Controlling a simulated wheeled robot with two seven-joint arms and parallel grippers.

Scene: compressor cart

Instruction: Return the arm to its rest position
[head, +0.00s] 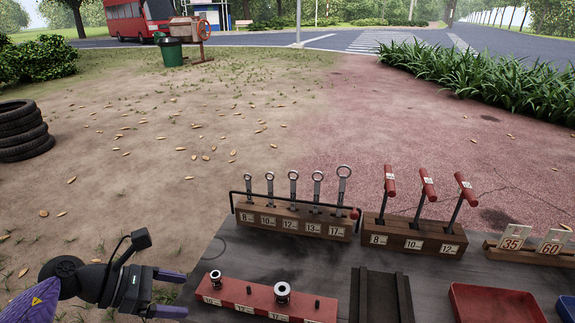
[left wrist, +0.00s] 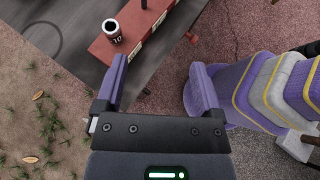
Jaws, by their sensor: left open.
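My left gripper (head: 180,294) is at the lower left of the head view, beside the left edge of the cart top (head: 232,250). Its two purple fingers are apart with nothing between them. In the left wrist view the open fingers (left wrist: 157,80) frame bare ground and part of the cart's edge. The red socket block (head: 262,300) lies just right of the gripper in the head view, apart from it. The block also shows in the left wrist view (left wrist: 130,42), with a socket on it. My right gripper cannot be made out in either view.
A wooden rack (head: 292,221) holds several upright wrenches. A second rack (head: 412,238) holds three red-handled tools. A dark tray (head: 381,295), a red tray (head: 495,303) and number plates (head: 515,237) are further right. Stacked tyres (head: 22,130) stand on open ground at left.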

